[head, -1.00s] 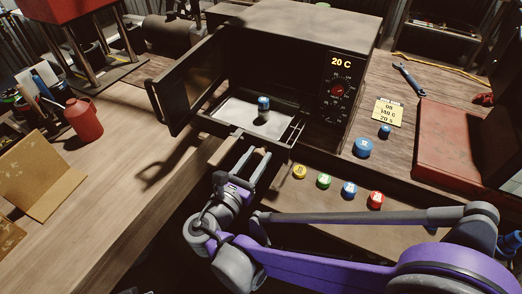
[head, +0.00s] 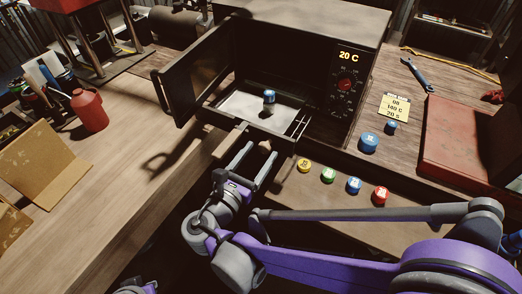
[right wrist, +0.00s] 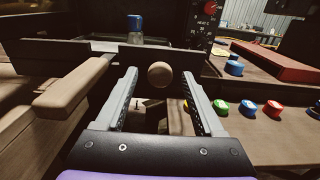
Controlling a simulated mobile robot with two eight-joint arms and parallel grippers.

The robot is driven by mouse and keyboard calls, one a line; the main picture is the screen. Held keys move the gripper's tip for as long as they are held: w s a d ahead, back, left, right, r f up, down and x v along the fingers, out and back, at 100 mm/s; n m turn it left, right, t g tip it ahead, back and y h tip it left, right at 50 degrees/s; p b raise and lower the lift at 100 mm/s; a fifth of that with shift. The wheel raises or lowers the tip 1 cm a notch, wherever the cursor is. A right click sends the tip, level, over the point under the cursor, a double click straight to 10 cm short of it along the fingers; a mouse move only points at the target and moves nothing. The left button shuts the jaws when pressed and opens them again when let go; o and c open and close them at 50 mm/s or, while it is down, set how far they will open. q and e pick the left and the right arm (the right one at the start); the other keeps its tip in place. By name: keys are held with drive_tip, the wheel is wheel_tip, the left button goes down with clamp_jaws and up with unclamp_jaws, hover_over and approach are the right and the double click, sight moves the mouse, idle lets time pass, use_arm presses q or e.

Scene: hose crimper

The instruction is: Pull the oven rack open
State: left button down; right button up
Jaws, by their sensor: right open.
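The oven (head: 300,35) stands with its dark door (head: 190,80) swung open to the left. The oven rack (head: 243,104) carries a pale tray, and a small blue-topped jar (head: 269,97) stands on it. A wooden grip (head: 226,145) shows at the rack's front, left of my right gripper; the right wrist view shows it as a bar (right wrist: 72,90). My right gripper (head: 262,156) is open in front of the rack. A round wooden knob end (right wrist: 160,74) appears between its fingers in the right wrist view, with gaps on both sides. My left gripper is not in view.
Several coloured caps (head: 328,175) lie right of my right gripper. A larger blue cap (head: 369,143), a yellow note (head: 394,107), a wrench (head: 417,74) and a red case (head: 458,145) are on the right. A red bottle (head: 89,110) stands left; the bench (head: 130,160) between is clear.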

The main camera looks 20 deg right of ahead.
drive_tip(key=v, duration=0.9)
drive_tip(key=shift+s, duration=0.15)
